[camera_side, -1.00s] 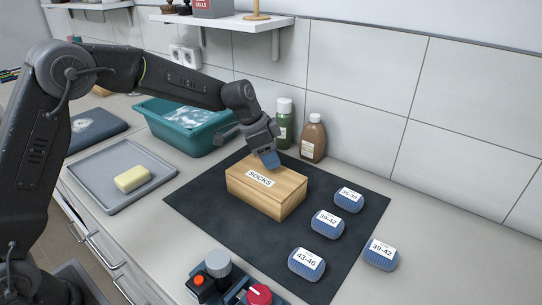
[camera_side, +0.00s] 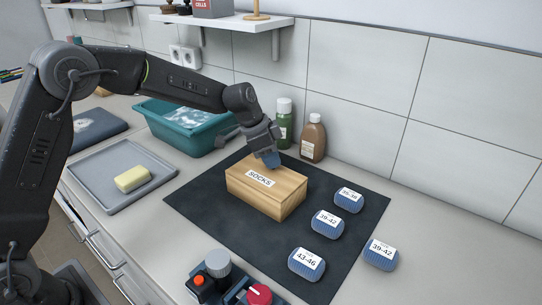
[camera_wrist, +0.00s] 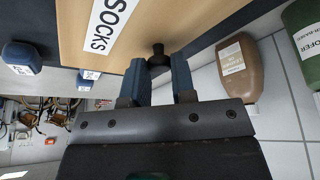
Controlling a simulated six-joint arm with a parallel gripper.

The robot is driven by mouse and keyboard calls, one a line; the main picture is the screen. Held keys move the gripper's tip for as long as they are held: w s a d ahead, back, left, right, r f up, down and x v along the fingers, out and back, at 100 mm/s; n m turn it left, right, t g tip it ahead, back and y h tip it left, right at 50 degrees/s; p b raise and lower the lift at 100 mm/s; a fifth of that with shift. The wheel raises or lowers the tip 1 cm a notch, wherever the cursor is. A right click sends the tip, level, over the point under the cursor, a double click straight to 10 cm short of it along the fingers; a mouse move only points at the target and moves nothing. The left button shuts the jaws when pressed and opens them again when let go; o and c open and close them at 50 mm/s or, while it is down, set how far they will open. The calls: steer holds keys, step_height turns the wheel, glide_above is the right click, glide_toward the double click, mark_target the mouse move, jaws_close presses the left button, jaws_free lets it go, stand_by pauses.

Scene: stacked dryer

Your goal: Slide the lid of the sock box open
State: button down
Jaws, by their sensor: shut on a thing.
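The sock box (camera_side: 255,199) is a light wooden box on the dark mat, with a flat lid (camera_side: 275,178) labelled SOCKS. The lid lies flush over the box in the side view. My gripper (camera_side: 271,162) is at the lid's back edge, its blue fingers pointing down. In the wrist view, a small dark knob (camera_wrist: 158,52) on the lid (camera_wrist: 185,22) sits between the fingertips of my gripper (camera_wrist: 160,66). The fingers are shut on this knob. The side view hides the knob behind the fingers.
Several blue sock bundles with size labels, such as one marked 43-46 (camera_side: 306,264), lie right of the box. A green bottle (camera_side: 284,128) and a brown bottle (camera_side: 313,140) stand close behind my gripper. A teal basin (camera_side: 180,128) and grey tray (camera_side: 105,178) stand left.

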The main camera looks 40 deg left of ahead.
glide_toward(254, 189)
steer(key=x, duration=0.5)
steer(key=c, duration=0.9)
jaws_free()
steer(key=shift+c, duration=0.2)
steer(key=v, duration=1.4)
steer(key=shift+f, duration=0.1)
